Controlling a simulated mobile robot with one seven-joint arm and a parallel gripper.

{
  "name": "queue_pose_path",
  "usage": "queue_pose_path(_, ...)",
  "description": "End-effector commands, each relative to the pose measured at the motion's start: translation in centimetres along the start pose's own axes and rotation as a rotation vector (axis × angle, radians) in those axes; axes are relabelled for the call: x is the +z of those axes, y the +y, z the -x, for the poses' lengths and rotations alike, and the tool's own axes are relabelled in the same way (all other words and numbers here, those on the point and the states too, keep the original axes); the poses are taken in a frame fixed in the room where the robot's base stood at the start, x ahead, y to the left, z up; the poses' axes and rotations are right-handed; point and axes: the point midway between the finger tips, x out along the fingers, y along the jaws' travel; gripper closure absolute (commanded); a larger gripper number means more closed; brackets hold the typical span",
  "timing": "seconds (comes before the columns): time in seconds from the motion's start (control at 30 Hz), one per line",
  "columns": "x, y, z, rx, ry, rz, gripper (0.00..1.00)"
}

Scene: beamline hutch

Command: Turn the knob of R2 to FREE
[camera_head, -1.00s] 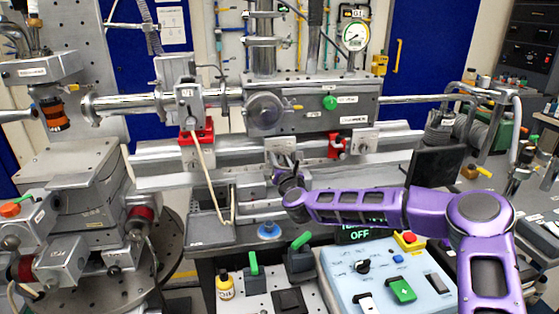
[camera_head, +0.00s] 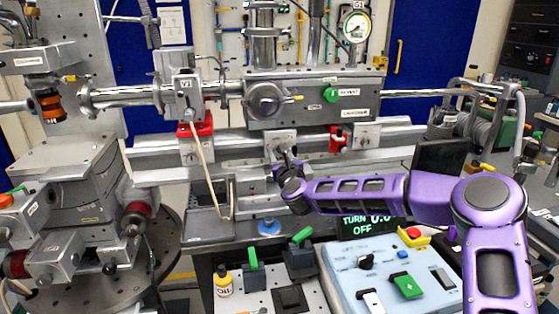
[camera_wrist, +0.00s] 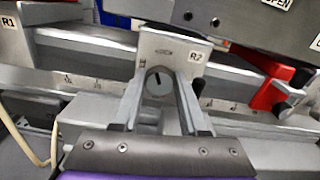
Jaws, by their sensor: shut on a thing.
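The R2 block (camera_wrist: 172,48) is a pale metal plate with an R2 label, in the upper middle of the wrist view. It also shows on the rail in the head view (camera_head: 281,139). Its knob (camera_wrist: 158,84) is a round grey disc with a dark pointer mark, pointing roughly up and leaning slightly left. My gripper (camera_wrist: 160,80) is shut on the knob, one finger on each side. In the head view my gripper (camera_head: 279,162) is at the R2 block, and the knob is hidden there. I cannot read a FREE mark.
A red clamp (camera_wrist: 272,90) sits to the right of R2. The housing with the green knob (camera_head: 331,95) overhangs the rail. A blue control box (camera_head: 350,282) and green-handled levers (camera_head: 302,236) stand below.

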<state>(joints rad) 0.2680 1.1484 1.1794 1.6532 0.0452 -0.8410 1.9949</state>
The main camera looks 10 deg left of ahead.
Motion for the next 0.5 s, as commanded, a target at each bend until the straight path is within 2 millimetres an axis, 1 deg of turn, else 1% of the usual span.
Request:
queue_pose_path(0.03,-0.38,0.12,0.01,0.001,-0.001,0.047,1.00)
queue_pose_path(0.5,-0.16,0.27,0.01,0.000,0.000,0.494,1.00)
